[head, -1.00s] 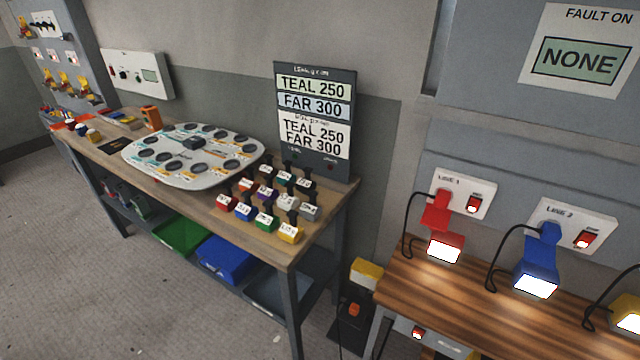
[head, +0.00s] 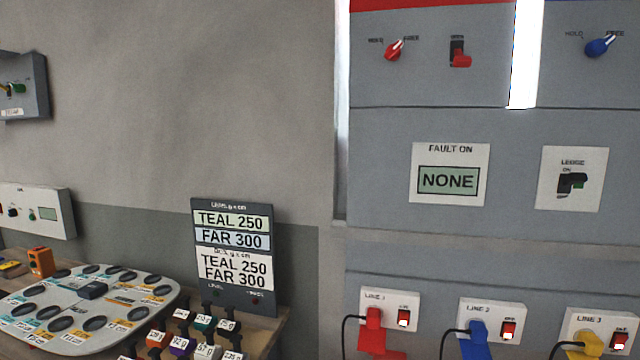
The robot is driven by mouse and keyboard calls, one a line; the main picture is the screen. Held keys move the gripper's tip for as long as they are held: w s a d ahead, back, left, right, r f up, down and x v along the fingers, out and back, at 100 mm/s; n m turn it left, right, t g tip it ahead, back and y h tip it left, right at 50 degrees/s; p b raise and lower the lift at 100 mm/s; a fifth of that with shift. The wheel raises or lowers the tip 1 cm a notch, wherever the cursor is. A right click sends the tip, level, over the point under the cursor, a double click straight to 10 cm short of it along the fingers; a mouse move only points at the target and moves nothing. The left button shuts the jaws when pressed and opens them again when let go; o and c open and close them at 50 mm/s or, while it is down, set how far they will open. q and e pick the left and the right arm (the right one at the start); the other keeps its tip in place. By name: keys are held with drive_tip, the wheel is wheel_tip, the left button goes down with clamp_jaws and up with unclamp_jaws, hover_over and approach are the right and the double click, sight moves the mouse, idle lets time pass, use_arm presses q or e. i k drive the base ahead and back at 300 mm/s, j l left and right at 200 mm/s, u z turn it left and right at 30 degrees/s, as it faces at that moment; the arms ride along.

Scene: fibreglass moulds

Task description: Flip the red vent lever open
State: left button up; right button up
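A red lever (head: 460,60) in a dark slot is on the grey panel at the upper right of the head view, under the red band. A small label, blurred but perhaps "OPEN", is above the slot. The lever's red handle is at the bottom of the slot. To its left is a red rotary knob (head: 394,50) between the labels "HOLD" and "FREE", its light pointer turned up and right towards "FREE". Neither of my grippers is in view.
A blue knob (head: 599,46) is on the neighbouring panel, past a bright gap. Below are a "FAULT ON" display (head: 447,181) reading NONE and a "LEDGE" switch (head: 572,184). Line sockets with red, blue and yellow plugs are lower. A workbench with a white tray (head: 60,343) is at left.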

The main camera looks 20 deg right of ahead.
sight(459, 61)
drive_tip(key=z, duration=1.3)
